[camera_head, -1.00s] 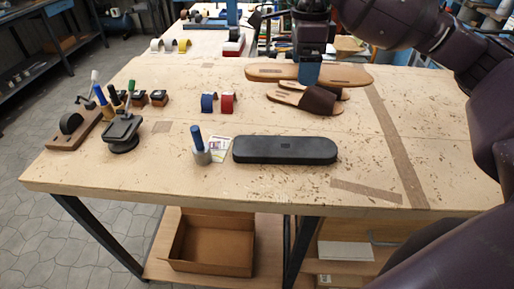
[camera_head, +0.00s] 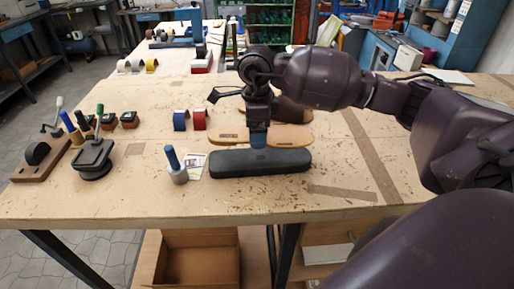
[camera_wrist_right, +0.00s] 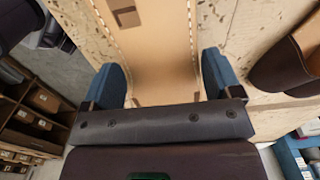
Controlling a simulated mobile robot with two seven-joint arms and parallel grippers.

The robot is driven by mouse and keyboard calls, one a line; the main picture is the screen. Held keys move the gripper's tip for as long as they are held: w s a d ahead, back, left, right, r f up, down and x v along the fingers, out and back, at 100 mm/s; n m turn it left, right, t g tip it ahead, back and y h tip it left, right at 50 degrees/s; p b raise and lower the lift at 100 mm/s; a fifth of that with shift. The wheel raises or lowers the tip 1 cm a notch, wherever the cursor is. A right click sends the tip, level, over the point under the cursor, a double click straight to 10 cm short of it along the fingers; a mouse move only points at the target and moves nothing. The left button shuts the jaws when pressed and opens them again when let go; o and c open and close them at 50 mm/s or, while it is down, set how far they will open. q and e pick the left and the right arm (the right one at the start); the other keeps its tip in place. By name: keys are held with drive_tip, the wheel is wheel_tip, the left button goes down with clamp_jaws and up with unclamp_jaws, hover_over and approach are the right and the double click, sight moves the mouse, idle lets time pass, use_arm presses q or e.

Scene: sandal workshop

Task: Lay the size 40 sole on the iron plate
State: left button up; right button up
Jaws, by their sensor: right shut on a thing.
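The tan sole (camera_head: 285,136) is held flat in my right gripper (camera_head: 258,138), just behind the black iron plate (camera_head: 270,162) in the head view. It appears to be above the bench; the exact height is hard to tell. In the right wrist view the sole (camera_wrist_right: 155,50) runs between the two blue fingers (camera_wrist_right: 165,85), which are shut on it. The iron plate is a long rounded dark block lying near the bench's front edge. My left gripper is not in view. Any size mark on the sole is unreadable.
A brown sandal (camera_head: 290,112) lies behind the sole, partly hidden by my arm. Left of the plate are a blue-handled tool (camera_head: 175,165) and a small card (camera_head: 195,165). The bench right of the plate is clear.

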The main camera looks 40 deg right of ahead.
sight(257, 157)
drive_tip(key=shift+f, duration=1.4)
wheel_tip(257, 157, down, 3)
drive_tip(key=shift+f, duration=0.4)
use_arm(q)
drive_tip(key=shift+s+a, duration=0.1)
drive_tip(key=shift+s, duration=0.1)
use_arm(e)
drive_tip(key=shift+f, duration=0.1)
drive_tip(key=o, duration=0.8)
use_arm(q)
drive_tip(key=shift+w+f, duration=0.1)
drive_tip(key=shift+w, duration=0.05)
